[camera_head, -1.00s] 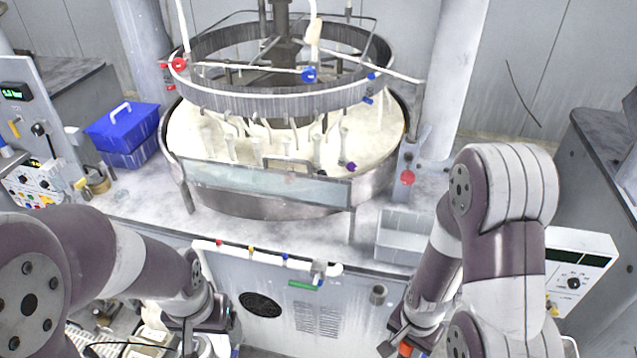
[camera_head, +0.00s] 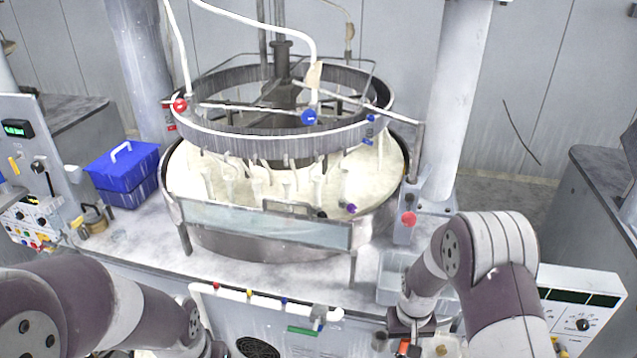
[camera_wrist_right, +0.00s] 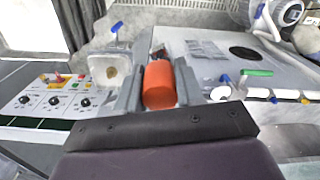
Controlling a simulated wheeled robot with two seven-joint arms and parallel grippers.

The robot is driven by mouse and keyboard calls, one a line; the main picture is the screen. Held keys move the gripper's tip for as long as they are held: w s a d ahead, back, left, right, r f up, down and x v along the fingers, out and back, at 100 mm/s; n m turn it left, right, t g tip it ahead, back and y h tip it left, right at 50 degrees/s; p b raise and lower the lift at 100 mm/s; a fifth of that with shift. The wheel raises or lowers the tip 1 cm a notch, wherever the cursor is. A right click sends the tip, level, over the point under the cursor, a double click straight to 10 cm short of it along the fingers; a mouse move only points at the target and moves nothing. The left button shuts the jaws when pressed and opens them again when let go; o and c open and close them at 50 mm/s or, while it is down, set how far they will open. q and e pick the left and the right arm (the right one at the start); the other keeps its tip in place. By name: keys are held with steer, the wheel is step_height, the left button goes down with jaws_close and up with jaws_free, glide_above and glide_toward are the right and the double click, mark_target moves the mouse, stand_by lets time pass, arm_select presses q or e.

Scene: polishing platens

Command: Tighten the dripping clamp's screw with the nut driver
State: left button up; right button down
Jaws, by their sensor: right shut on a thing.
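My right gripper (camera_head: 408,346) is low in the head view, in front of the clear bin. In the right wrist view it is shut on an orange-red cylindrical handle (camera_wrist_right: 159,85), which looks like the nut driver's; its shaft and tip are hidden. Coloured clamps sit on the hoses around the ring above the round tank: a red one (camera_head: 180,105) at left, a blue one (camera_head: 309,117) at front and a purple one (camera_head: 350,208) lower right. I cannot see a drip or tell which clamp leaks. Only the back of my left gripper shows at the bottom edge; its fingers are hidden.
The ring (camera_head: 225,142) and its hoses stand over the tank (camera_head: 200,225). A clear bin (camera_head: 390,280) and a post with a red knob (camera_head: 408,218) are at right. A blue box (camera_head: 122,172) stands left. A pipe with coloured taps (camera_head: 262,299) runs along the front.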

arm_select(q)
step_height(320, 180, down, 15)
steer(key=b, duration=1.1)
steer(key=shift+s+r, duration=0.15)
steer(key=shift+r, duration=0.05)
arm_select(e)
step_height(320, 180, down, 15)
steer(key=shift+r, duration=0.15)
steer(key=shift+s, duration=0.1)
